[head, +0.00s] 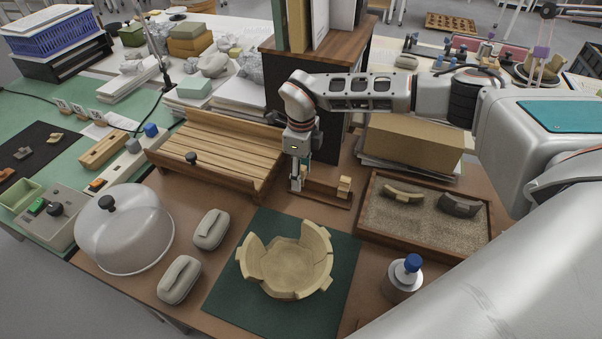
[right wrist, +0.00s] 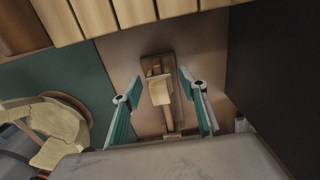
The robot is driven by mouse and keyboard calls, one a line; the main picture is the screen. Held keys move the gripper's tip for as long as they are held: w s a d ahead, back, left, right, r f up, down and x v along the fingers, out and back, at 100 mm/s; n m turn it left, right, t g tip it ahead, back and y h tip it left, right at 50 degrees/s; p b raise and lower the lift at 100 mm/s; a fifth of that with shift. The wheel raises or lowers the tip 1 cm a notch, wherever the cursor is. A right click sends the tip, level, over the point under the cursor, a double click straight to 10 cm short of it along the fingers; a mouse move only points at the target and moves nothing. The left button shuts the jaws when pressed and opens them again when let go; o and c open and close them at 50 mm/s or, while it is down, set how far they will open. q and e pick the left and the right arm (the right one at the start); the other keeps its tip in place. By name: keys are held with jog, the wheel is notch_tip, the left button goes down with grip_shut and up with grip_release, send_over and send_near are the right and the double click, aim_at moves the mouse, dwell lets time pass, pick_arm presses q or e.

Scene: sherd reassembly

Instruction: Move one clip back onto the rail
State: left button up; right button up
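A low wooden rail (head: 322,192) lies on the brown tabletop in front of the dark cabinet. A pale wooden clip (head: 345,186) stands at its right end. My right gripper (head: 297,184) points down over the rail's left end. In the right wrist view my right gripper (right wrist: 165,88) is open, its teal-padded fingers apart on either side of the rail (right wrist: 172,112). A pale block, seemingly a clip (right wrist: 160,90), shows between them without visible contact; whether it is seated cannot be told. My left gripper is not in view.
A slatted wooden rack (head: 220,150) stands left of the gripper and the cabinet (head: 330,110) behind it. A sand tray (head: 425,222) with two sherds lies right. A part-built bowl (head: 285,268) sits on the green mat (head: 235,300) in front, near a blue-capped bottle (head: 404,280).

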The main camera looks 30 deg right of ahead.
notch_tip(320, 180, up, 12)
dwell(0.6)
jog(key=shift+s+f, duration=0.1)
dwell(0.4)
